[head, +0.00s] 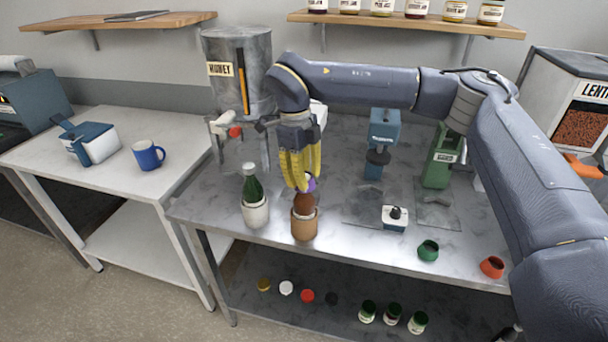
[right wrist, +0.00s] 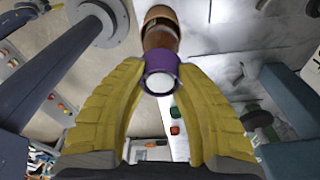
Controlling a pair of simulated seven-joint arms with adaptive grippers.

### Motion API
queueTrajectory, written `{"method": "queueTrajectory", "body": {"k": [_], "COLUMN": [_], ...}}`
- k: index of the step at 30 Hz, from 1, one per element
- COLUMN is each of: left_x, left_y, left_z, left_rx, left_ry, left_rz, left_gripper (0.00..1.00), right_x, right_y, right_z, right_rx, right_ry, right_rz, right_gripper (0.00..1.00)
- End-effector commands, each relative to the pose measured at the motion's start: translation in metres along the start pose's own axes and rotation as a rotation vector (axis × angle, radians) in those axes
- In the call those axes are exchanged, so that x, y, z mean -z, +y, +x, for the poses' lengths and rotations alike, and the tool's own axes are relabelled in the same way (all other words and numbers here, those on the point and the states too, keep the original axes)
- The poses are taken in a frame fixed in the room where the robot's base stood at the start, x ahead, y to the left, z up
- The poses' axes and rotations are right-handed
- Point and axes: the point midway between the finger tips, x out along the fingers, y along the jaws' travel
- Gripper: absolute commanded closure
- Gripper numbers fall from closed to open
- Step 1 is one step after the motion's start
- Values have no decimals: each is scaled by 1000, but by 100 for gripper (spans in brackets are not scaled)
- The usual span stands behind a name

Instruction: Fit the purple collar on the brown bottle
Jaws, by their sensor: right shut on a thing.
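My right gripper (head: 303,187) points down with its yellow fingers shut on the purple collar (head: 312,184). The collar also shows in the right wrist view (right wrist: 160,64), between the fingertips, with a white round surface inside its ring. The brown bottle (head: 304,203) stands upright in a tan holder (head: 304,228), directly below the gripper. In the right wrist view the bottle (right wrist: 160,38) lies in line with the collar. The collar is at the bottle's top end; how far it sits over the neck is hidden. My left gripper is not in view.
A green bottle (head: 252,188) in a white holder stands close to the left. A honey dispenser (head: 238,75) stands behind. Green (head: 428,250) and red (head: 492,266) collars lie at right. Presses (head: 438,160) stand at the back.

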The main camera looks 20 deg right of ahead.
Motion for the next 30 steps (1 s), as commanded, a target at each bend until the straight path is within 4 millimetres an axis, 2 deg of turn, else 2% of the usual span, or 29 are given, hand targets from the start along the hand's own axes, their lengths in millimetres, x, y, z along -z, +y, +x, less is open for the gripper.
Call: {"method": "queueTrajectory", "body": {"k": [21, 22, 24, 28, 30], "left_x": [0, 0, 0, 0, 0], "left_y": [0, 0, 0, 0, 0], "left_z": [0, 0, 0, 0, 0], "left_rx": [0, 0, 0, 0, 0], "left_ry": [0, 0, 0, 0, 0], "left_rz": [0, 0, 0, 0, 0], "left_gripper": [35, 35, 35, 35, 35], "right_x": [-1, -1, -1, -1, -1], "right_y": [0, 0, 0, 0, 0], "right_z": [8, 8, 8, 8, 8], "right_rx": [0, 0, 0, 0, 0], "right_ry": [0, 0, 0, 0, 0], "right_rz": [-1, -1, 0, 0, 0], "right_gripper": [77, 65, 57, 42, 42]}}
